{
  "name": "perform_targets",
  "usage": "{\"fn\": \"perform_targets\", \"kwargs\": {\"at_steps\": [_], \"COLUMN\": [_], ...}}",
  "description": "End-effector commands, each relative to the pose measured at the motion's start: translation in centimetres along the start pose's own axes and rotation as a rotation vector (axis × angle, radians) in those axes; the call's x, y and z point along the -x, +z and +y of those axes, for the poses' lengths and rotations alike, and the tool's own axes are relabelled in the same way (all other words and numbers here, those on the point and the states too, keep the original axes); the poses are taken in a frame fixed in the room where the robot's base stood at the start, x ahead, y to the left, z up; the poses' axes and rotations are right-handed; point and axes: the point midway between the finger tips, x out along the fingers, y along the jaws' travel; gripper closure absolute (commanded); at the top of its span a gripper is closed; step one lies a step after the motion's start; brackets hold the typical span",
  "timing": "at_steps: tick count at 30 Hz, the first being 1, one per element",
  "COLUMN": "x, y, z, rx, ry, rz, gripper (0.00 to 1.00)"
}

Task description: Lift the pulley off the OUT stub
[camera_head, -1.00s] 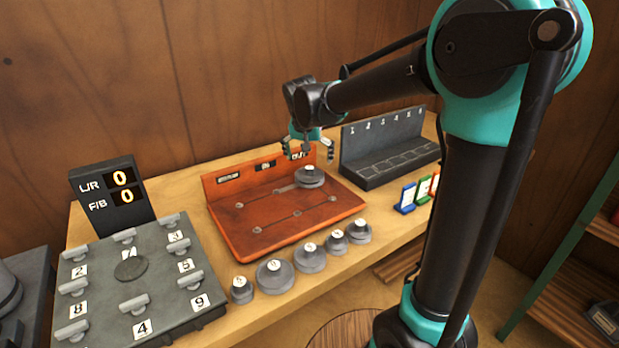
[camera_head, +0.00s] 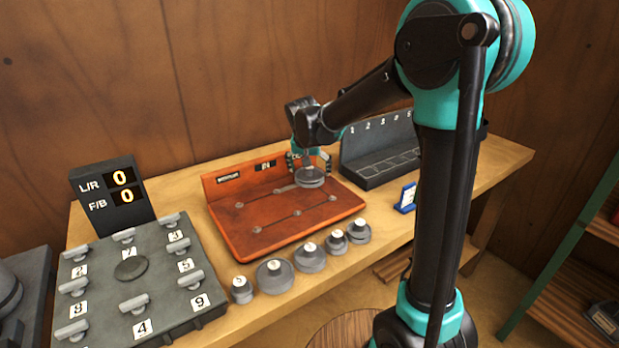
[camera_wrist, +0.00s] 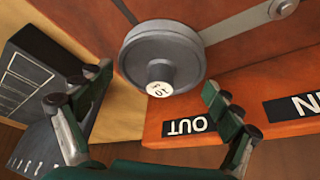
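The grey pulley (camera_head: 310,178) sits at the back right of the orange board (camera_head: 232,235), at the OUT position. It also shows in the wrist view (camera_wrist: 140,60), with a raised central hub labelled 10 (camera_wrist: 160,82) and the OUT label (camera_wrist: 188,126) beside it. The stub itself is hidden under the pulley. My gripper (camera_head: 308,162) is right above the pulley, pointing down. In the wrist view my gripper (camera_wrist: 156,86) has its two fingers spread wide, on either side of the hub, with nothing between them gripped. I cannot tell whether a finger touches the pulley.
Several loose pulleys (camera_head: 310,259) stand along the board's front. A dark numbered rack (camera_head: 372,172) is close to the right of my gripper. A numbered grey panel (camera_head: 165,295) and the display (camera_head: 112,194) reading 0 and 0 are at left.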

Motion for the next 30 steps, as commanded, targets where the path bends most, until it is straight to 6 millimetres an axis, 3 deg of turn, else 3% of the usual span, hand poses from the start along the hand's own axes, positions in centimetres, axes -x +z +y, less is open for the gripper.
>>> {"fn": "perform_targets", "kwargs": {"at_steps": [1,9,22,30], "x": [0.0,0.0,0.8,4.5], "y": [0.0,0.0,-0.3,-1.9], "z": [0.0,0.0,0.0,0.0], "rx": [0.000,0.000,0.000,0.000], "ry": [0.000,0.000,0.000,0.000], "rz": [0.000,0.000,0.000,0.000], "gripper": [0.21,0.55,0.55,0.55]}}
